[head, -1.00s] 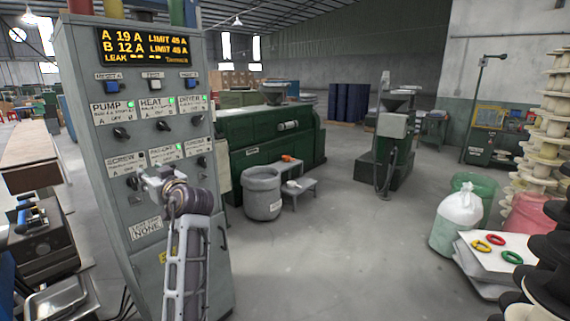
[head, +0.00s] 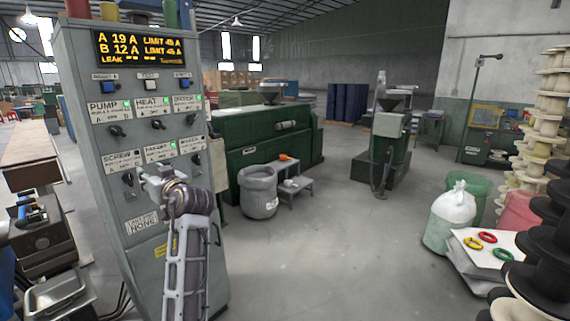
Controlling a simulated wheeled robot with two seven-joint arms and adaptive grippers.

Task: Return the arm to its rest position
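My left arm (head: 186,260) rises from the bottom of the head view, in front of the grey control cabinet (head: 135,255). My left gripper (head: 148,182) is at the arm's upper end, in front of the lower row of knobs. It is small and seen from behind, so its fingers and any contact with the panel cannot be made out. My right gripper is not in view.
The cabinet has a lit amber display (head: 142,48), several knobs and green lamps. A grey bin (head: 258,192) and a small step (head: 292,190) stand beyond it. Spool stacks (head: 540,150) and a white sack (head: 450,218) are at right. The middle floor is clear.

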